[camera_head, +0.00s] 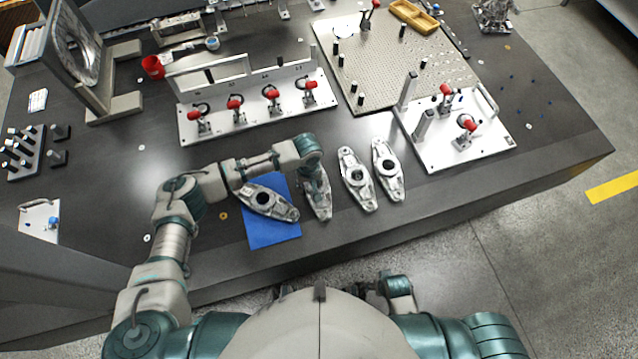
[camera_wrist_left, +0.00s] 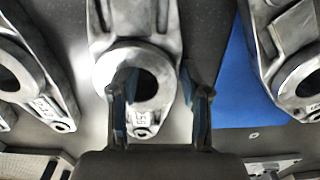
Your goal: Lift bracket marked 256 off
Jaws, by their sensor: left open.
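Several grey cast metal brackets lie near the table's front edge. One bracket (camera_head: 318,200) lies bare on the table just right of the blue mat, partly hidden by my left wrist. My left gripper (camera_head: 314,171) is over its far end. In the left wrist view this bracket (camera_wrist_left: 140,30) is in the middle, and my open left gripper (camera_wrist_left: 161,100) has its fingers near its narrow end. A raised number near the small hole is too small to read surely. Another bracket (camera_head: 265,202) lies on the blue mat (camera_head: 272,234).
Two more brackets (camera_head: 357,180) (camera_head: 388,170) lie close by on the right. A fixture plate with red clamps (camera_head: 255,112) stands behind, and another clamp plate (camera_head: 455,140) is at the right.

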